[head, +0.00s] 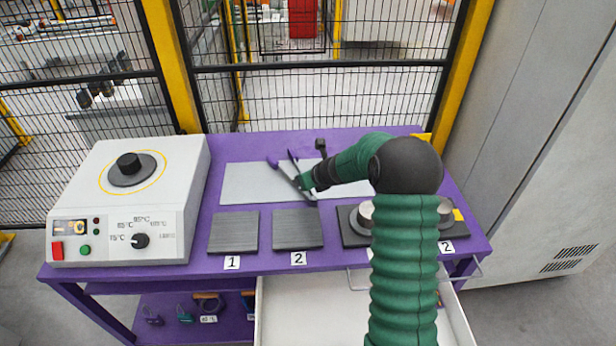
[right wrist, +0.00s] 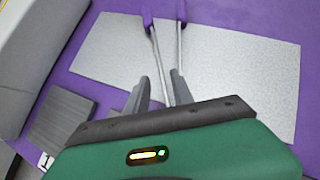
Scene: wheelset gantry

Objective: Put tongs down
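The tongs (head: 284,173) have thin grey metal legs with purple ends and lie over the light grey mat (head: 248,185) on the purple table. In the right wrist view the tongs (right wrist: 160,52) run away from me, with their purple ends spread at the mat's far edge. My right gripper (head: 303,184) is low over the mat at the tongs' near end. Its grey fingers (right wrist: 159,77) stand apart, with the tongs' legs between and in front of them and a gap visible at the left finger. Whether the tongs touch the mat is unclear. My left gripper is not in view.
A white heater box (head: 140,190) with a knob stands at left. Dark plates labelled 1 (head: 233,232) and 2 (head: 297,229) lie along the front. A dark base with metal parts (head: 357,222) is at right, partly behind my arm. An open white drawer (head: 310,300) juts out below.

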